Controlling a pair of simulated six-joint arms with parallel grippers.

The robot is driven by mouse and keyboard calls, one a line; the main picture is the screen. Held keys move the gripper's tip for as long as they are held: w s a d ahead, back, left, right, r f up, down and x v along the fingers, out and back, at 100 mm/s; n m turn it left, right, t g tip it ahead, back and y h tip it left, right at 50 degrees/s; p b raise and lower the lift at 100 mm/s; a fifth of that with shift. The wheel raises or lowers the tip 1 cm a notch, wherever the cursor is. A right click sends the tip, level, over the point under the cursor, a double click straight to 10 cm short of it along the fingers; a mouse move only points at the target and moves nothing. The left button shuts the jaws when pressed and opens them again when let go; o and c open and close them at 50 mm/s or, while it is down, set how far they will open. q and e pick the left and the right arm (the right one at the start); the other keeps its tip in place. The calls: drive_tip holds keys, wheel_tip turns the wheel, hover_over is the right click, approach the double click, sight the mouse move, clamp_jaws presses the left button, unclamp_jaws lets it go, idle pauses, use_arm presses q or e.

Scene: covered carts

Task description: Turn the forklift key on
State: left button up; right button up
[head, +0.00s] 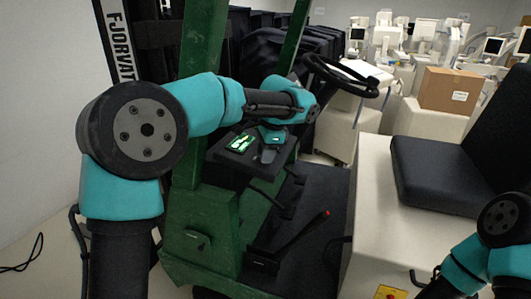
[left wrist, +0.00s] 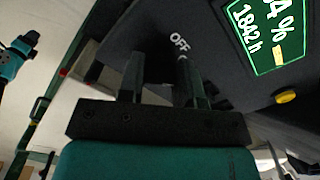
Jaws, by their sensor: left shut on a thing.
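The forklift's dark control panel (left wrist: 225,50) fills much of the left wrist view, with a white OFF mark (left wrist: 179,42) beside my fingers. My left gripper (left wrist: 160,72) is down at this panel, shut on the forklift key; the key itself is mostly hidden by the fingers and too dark to make out clearly. In the head view my left gripper (head: 268,156) reaches down onto the panel just right of the lit green display (head: 240,142). The key's turn angle cannot be told. My right arm shows at the lower right of the head view, its gripper out of view.
The steering wheel (head: 340,75) stands behind and right of the panel. A lever with a red tip (head: 327,213) rises from the floor. The black seat (head: 450,172) is at right. A yellow button (left wrist: 286,97) sits below the display. Covered carts crowd the back.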

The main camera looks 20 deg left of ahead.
use_arm(q)
drive_tip(key=shift+m, duration=0.6)
drive_tip(key=o, duration=0.9)
drive_tip(key=shift+r, duration=0.15)
drive_tip(key=v, duration=1.7)
drive_tip(key=shift+r, duration=0.1)
